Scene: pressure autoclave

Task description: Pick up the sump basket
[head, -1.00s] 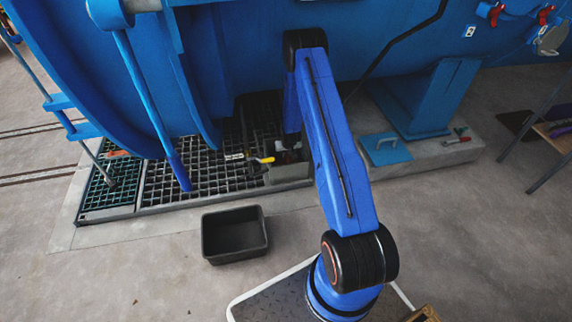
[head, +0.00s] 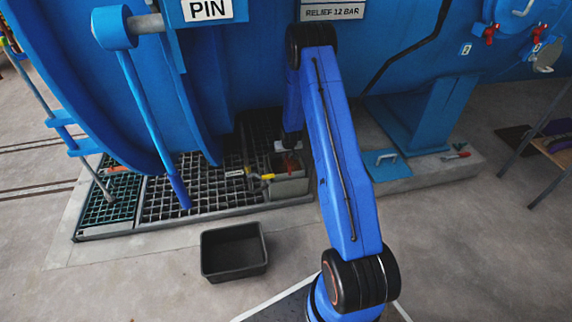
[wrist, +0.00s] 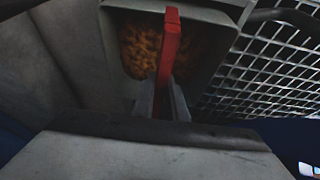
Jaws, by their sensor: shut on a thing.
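The sump basket shows in the wrist view as a red upright handle (wrist: 168,45) over a grey-walled box holding orange-brown lumps (wrist: 136,50). I cannot tell which walls are the basket's and which the surrounding sump's. My gripper (wrist: 163,103) is shut on the red handle, its fingers on either side of the lower part. In the head view a bit of the red handle (head: 290,162) shows above the grey sump box (head: 289,187) at the grating's right end. My arm hides part of it. I cannot tell whether the basket is raised.
A black open bin (head: 234,273) stands on the floor in front of the grating (head: 200,197). A yellow-handled valve (head: 267,177) is just left of the sump. The blue vessel (head: 255,75) overhangs behind. A blue plate with a handle (head: 385,165) lies on the plinth at right.

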